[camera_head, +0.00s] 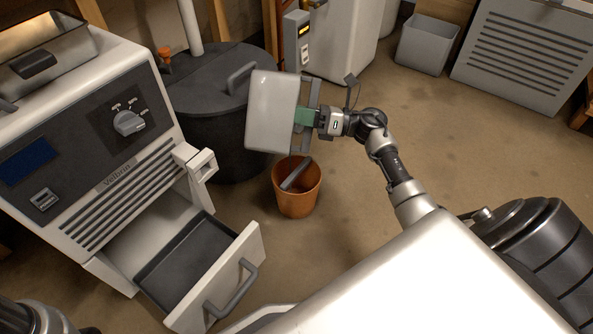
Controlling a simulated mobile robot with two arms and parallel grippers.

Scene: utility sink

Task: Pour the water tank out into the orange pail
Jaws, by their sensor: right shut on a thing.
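My right gripper (307,117) is shut on the water tank (269,112), a pale grey box with rounded edges. The tank is held up in the air and tilted, its broad pale face towards my camera. The orange pail (297,202) stands on the floor below and slightly right of the tank in the picture. A dark grey bar shows across the pail's mouth; I cannot tell what it is. I see no water stream, and the tank's opening and contents are hidden. My left gripper is not in view; only part of my left arm shows at the bottom left.
A white machine (75,150) with a dial stands at the left, its lower drawer (235,285) pulled out. A dark round bin (215,140) stands behind the tank. A grey open bin (427,45) and louvred panel (525,55) are at the back right. The right floor is clear.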

